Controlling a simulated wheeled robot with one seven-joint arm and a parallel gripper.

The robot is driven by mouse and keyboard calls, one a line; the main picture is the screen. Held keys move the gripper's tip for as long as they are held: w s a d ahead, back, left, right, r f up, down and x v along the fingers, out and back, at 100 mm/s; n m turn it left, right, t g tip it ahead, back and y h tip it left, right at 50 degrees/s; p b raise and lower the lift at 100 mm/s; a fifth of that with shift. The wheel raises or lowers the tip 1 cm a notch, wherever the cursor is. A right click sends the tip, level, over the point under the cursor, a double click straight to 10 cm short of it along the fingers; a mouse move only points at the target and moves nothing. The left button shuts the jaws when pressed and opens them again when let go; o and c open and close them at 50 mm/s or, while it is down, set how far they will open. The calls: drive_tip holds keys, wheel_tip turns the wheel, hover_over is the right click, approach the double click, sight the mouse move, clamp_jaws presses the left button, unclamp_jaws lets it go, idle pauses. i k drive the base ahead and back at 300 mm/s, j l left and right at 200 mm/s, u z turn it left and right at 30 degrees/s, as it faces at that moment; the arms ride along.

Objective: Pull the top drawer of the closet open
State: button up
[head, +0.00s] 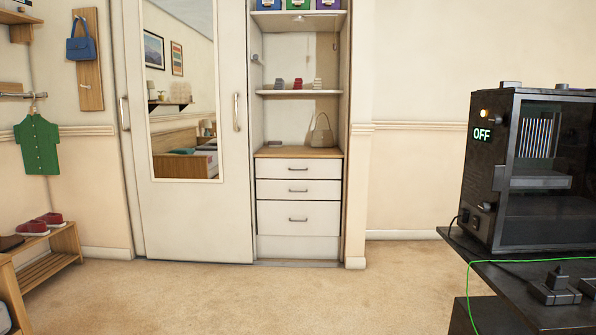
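The closet's sliding mirror door (195,130) stands at the left, and the open section is to its right. The top drawer (280,167) is white with a small dark handle (298,169) and sits flush in the closet, closed, just under a wooden top. A middle drawer (275,191) and a taller bottom drawer (298,232) below it are closed too. My gripper is not in view. The closet is some way ahead across the carpet.
A black cabinet (481,166) marked OFF stands on a dark table (500,268) at the right, with a green cable (520,261) and plugs. A shoe rack (66,262) is at the left. The carpet (300,300) between is clear. A beige handbag (322,139) sits on the wooden top.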

sight(266, 168)
drive_tip(key=i+j+u, duration=0.3)
drive_tip(key=i, duration=0.3)
drive_tip(key=i+l+u, duration=0.1)
drive_tip(key=i+u, duration=0.15)
drive_tip(key=i, duration=0.35)
drive_tip(key=i+j, duration=0.15)
drive_tip(key=i, duration=2.25)
drive_tip(key=i+z, duration=0.2)
drive_tip(key=i, duration=0.2)
drive_tip(key=i+j+z, duration=0.2)
drive_tip(key=i, duration=0.15)
drive_tip(key=i+j+z, duration=0.1)
drive_tip(key=i+z, duration=0.15)
drive_tip(key=i, duration=0.15)
